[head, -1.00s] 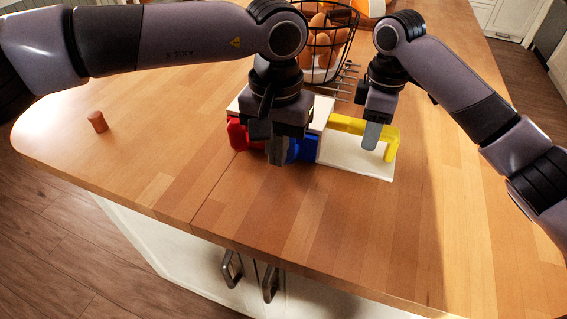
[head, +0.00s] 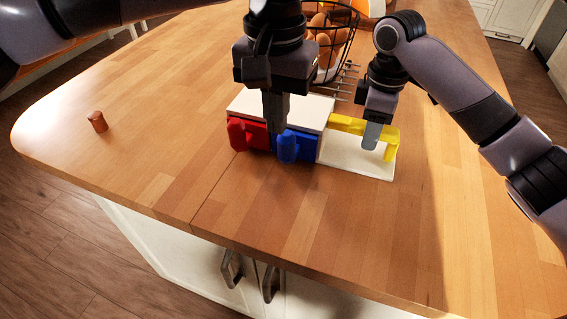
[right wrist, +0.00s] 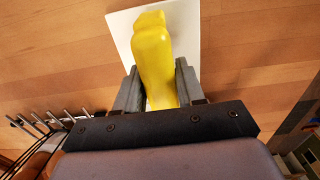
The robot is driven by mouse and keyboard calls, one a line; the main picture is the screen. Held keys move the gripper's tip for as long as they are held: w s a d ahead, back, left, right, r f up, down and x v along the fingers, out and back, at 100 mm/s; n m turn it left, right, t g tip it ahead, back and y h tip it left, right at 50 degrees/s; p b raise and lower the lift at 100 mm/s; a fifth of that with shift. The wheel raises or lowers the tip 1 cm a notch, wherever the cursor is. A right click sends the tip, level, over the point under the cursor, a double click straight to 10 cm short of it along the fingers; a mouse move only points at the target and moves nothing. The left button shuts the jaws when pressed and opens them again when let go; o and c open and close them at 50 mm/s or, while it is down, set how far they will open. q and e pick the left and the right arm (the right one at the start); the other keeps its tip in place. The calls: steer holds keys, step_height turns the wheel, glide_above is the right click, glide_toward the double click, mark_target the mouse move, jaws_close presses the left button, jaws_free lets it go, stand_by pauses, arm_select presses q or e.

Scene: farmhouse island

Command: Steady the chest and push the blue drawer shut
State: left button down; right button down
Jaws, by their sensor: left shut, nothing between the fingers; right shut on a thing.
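The chest (head: 312,112) has a white top, a red drawer (head: 240,134) at left and a blue drawer (head: 306,147) at right. Both drawer fronts look close to the chest body; I cannot tell whether the blue one is fully flush. A yellow bar handle (head: 349,124) extends from the chest's right side over a white base plate (head: 350,165). My right gripper (head: 372,137) is shut on the yellow handle, which shows between its fingers in the right wrist view (right wrist: 155,60). My left gripper (head: 274,148) is shut and empty, with its fingers overlapping the drawer fronts in view.
A black wire basket (head: 345,45) of brown eggs stands behind the chest, with metal prongs (head: 347,80) beside it. A small brown cylinder (head: 97,122) stands at far left. The wooden countertop (head: 270,205) is clear in front of the chest.

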steer(key=shift+s+f, duration=0.1)
steer(key=shift+f, duration=0.2)
steer(key=c, duration=0.6)
jaws_free()
steer(key=shift+r, duration=0.1)
steer(key=shift+r, duration=0.1)
steer(key=shift+c, duration=0.4)
steer(key=shift+r, duration=0.1)
steer(key=shift+w+r, duration=0.2)
steer(key=shift+r, duration=3.3)
step_height(320, 180, up, 12)
